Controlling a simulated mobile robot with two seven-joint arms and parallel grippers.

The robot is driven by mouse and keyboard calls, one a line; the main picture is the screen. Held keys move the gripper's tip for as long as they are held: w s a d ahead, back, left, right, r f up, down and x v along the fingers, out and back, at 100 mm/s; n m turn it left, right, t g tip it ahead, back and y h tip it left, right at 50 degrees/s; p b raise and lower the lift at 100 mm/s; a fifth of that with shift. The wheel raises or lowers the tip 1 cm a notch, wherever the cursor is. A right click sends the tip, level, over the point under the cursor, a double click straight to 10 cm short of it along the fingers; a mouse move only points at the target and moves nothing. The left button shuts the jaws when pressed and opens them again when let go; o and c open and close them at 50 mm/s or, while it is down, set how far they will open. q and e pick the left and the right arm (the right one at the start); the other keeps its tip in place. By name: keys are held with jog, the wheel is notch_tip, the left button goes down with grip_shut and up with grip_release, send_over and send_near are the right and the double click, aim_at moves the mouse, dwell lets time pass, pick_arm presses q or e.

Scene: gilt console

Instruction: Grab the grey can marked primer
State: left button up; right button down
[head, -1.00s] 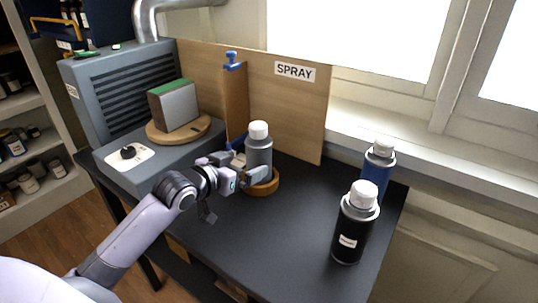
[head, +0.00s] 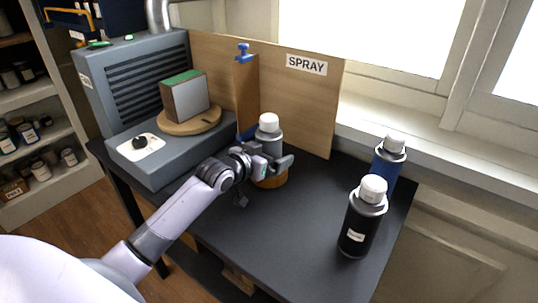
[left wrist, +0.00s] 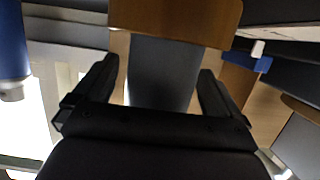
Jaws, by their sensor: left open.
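A grey can with a white cap (head: 269,133) stands upright on a round wooden base (head: 272,181), in front of the wooden panel. No primer marking shows on its visible side. My left gripper (head: 272,163) is open at the can's lower part, with one finger in front to the right. In the left wrist view, the can's grey body (left wrist: 160,72) lies between the two spread fingers (left wrist: 157,92), with visible gaps on both sides. The wooden base (left wrist: 175,20) is at the top there. My right gripper is not in view.
A black can (head: 361,222) and a blue can (head: 390,155) stand at the table's right. A blue clamp (head: 243,53) holds a small board close behind the grey can. A grey vented unit (head: 135,75) stands at left. The dark table (head: 270,225) is clear in front.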

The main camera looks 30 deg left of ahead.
pick_arm(q)
jog(key=c, duration=1)
jog(key=shift+r, duration=0.1)
jog(key=c, duration=0.4)
